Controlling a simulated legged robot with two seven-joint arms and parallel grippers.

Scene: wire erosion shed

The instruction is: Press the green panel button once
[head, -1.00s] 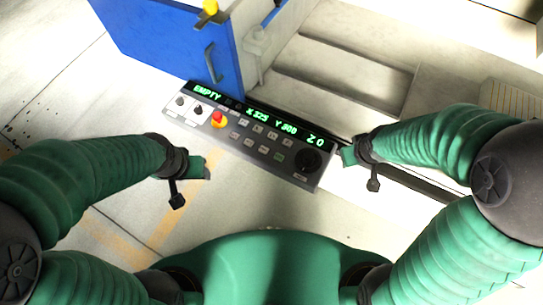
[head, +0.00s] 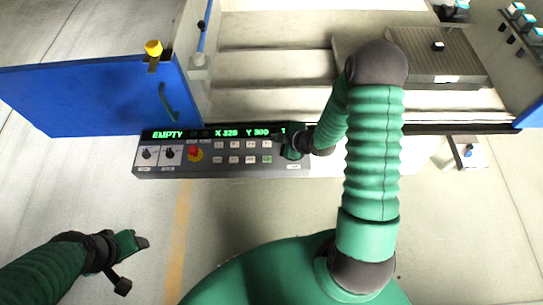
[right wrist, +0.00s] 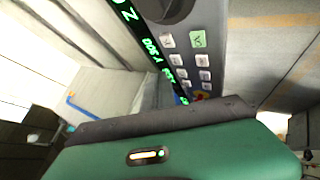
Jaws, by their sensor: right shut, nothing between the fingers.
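The control panel (head: 215,172) is a long grey box with a lit green display reading EMPTY, X and Y values. The green button (head: 267,159) is a small pale green key at the right end of its lower key row. It also shows in the right wrist view (right wrist: 198,39), uncovered. My right gripper (head: 287,149) is shut and empty, over the panel's right end, just right of the green button. It hides the dial there; I cannot tell whether it touches the panel. My left gripper (head: 138,242) is over the floor at lower left; its jaw opening is unclear.
A red stop button (head: 193,152) on yellow and two rotary switches sit on the panel's left. A blue door (head: 90,98) with a handle stands open behind, left. The machine's pale stepped bed (head: 275,65) lies behind the panel. Floor in front is clear.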

